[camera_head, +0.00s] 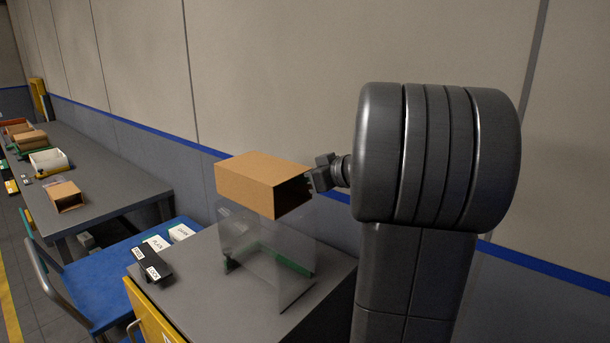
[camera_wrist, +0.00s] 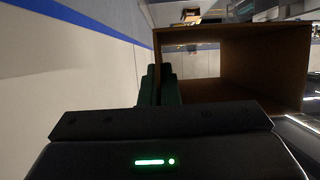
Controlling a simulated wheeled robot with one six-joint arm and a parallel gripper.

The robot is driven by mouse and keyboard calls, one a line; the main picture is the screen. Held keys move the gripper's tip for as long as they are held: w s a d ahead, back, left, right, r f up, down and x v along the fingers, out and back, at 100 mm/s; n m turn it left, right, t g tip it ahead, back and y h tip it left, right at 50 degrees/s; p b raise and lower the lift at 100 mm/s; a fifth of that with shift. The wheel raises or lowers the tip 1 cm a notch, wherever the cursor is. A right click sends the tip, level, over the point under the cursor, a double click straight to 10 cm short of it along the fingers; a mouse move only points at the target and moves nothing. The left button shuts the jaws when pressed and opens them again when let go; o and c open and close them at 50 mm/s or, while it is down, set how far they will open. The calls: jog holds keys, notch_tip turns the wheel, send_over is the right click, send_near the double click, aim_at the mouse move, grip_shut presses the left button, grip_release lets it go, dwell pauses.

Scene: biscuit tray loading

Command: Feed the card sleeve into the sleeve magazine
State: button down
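The card sleeve (camera_head: 250,181) is a brown, open-ended card box. My gripper (camera_head: 313,179) is at its right open end, beside the wall. In the wrist view the green fingers (camera_wrist: 158,86) sit on either side of the sleeve's left wall and appear closed on it; the sleeve's open mouth (camera_wrist: 245,62) faces the camera. The clear-walled box (camera_head: 262,262) with green strips, which looks like the sleeve magazine, stands on the grey table. The sleeve is over its top in the head view; whether they touch is not clear.
A black holder (camera_head: 150,264) with white labels lies on the grey table (camera_head: 203,295). A blue-topped cart (camera_head: 98,287) stands left. A longer bench (camera_head: 104,172) holds another brown sleeve (camera_head: 64,196) and trays.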

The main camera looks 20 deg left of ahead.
aim_at(306, 195)
jog(key=shift+f+b, duration=0.55)
jog(key=shift+f, duration=1.5)
jog(key=shift+f, duration=0.1)
jog(key=c, duration=1.6)
grip_release()
jog(key=shift+d, duration=0.1)
jog(key=v, duration=1.3)
jog(key=shift+s+d, duration=0.2)
jog(key=shift+d, duration=0.05)
jog(key=shift+a, duration=0.1)
